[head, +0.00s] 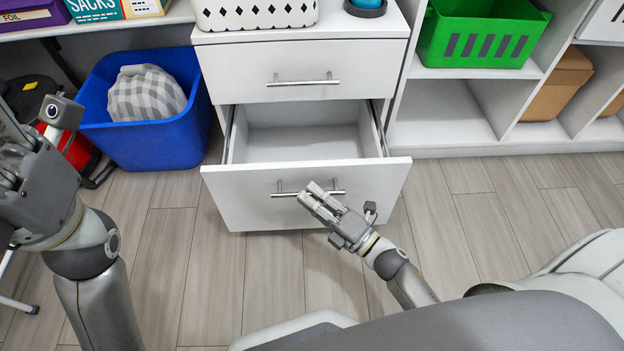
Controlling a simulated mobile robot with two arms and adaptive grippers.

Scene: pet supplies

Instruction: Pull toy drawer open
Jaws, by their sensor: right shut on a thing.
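The white drawer unit (300,52) stands at the top centre of the head view. Its lower drawer (232,212) is pulled well out, and its inside looks empty. The upper drawer (240,72) is closed. My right gripper (312,197) is at the lower drawer's bar handle (283,194), with its fingers shut on the bar near its middle. My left gripper (30,150) is raised at the left edge, away from the drawers, and its fingertips are partly cut off by the frame.
A blue bin (180,145) with a grey checked cloth item (146,92) stands left of the drawers. White shelving (440,110) with a green crate (478,35) and a cardboard box (555,85) is on the right. The wooden floor (480,220) is clear on the right.

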